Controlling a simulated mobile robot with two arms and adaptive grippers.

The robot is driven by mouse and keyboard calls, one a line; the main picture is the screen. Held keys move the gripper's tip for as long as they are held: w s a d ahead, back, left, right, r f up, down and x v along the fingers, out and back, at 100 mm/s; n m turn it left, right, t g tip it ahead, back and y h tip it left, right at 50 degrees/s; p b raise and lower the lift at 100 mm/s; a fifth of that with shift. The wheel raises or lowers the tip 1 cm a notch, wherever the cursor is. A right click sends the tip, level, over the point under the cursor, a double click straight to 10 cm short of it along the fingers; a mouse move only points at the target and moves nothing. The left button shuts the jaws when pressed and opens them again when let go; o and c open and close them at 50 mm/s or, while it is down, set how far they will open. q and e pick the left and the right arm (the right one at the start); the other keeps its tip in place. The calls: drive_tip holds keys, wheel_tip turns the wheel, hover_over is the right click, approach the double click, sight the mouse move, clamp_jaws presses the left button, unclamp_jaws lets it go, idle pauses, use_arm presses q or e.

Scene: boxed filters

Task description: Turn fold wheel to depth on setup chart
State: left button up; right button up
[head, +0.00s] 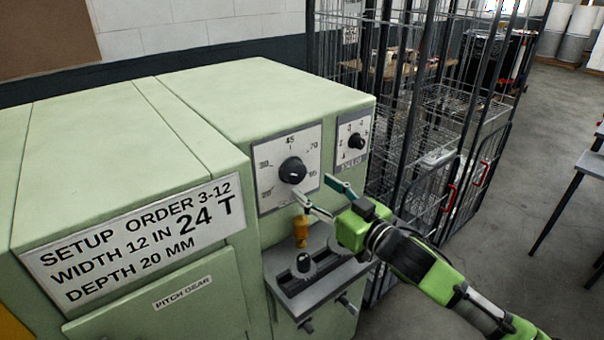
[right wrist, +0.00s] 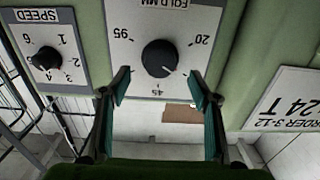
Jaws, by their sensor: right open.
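The fold wheel is a black round knob (head: 292,170) on a white dial plate (head: 264,198) marked 30, 45 and 70. In the right wrist view the knob (right wrist: 160,58) appears upside down under "FOLD MM", its white mark toward the lower right, roughly between 45 and 20. The setup chart (head: 140,235) reads order 3-12, width 12 in, 24 T, depth 20 mm. My right gripper (head: 316,189) is open and empty, just in front of and below the knob; its fingers (right wrist: 166,84) stand apart on either side, not visibly touching it. My left gripper is out of view.
A smaller speed knob (head: 356,141) sits right of the fold dial. Below are an orange-yellow handle (head: 301,231) and a grey slide bracket with a black knob (head: 304,262). A wire cage cart (head: 440,110) stands close on the right. Open floor lies beyond it.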

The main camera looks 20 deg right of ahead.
sight(298, 176)
drive_tip(key=p+x, duration=0.1)
drive_tip(key=x, duration=0.5)
drive_tip(key=shift+s, duration=0.1)
drive_tip(key=c, duration=1.1)
